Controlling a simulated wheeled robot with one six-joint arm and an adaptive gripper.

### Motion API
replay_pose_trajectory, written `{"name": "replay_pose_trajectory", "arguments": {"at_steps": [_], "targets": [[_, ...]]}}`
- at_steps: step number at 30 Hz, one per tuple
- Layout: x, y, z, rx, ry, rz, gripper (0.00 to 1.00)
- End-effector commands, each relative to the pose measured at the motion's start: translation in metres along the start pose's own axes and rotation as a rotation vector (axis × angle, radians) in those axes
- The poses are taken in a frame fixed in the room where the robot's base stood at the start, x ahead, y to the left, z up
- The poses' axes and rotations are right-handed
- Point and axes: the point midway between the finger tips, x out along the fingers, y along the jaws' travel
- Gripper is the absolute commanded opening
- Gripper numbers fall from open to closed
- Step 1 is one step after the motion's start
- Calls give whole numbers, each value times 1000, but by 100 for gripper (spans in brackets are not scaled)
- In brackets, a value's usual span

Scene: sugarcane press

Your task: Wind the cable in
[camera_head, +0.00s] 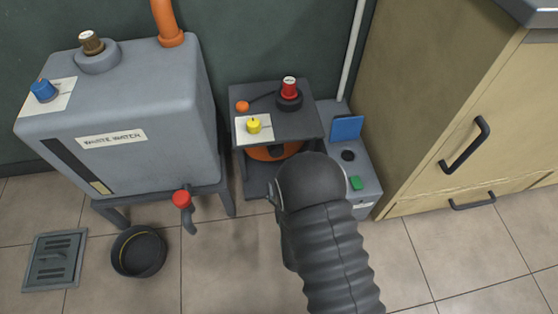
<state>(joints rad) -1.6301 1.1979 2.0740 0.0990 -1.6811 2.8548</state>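A small dark grey stand (274,119) stands in the middle. An orange round part (262,153), perhaps a cable reel, shows under its top, partly hidden by my arm. On top are a red knob (289,88) on a black base, a yellow knob (253,126) on a white card, and a small orange ball (242,106). A thin dark rod or cord runs between the ball and the black base; I cannot tell which. No loose cable is clearly visible. My arm, in a black ribbed sleeve, reaches up in front of the stand. Its gripper is hidden behind the arm's rounded end.
A grey waste water tank (128,105) with a red-handled tap (182,199) stands left, a black bowl (138,251) and floor drain (55,260) near it. A grey box (368,193) with a blue flap (346,128) and a beige cabinet (440,110) stand right. The front floor is clear.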

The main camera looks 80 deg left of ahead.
Motion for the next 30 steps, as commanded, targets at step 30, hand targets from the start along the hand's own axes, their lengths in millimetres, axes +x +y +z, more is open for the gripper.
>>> {"name": "replay_pose_trajectory", "arguments": {"at_steps": [30], "targets": [[-9, 1, -4, -2078, -5, -9, 80]]}}
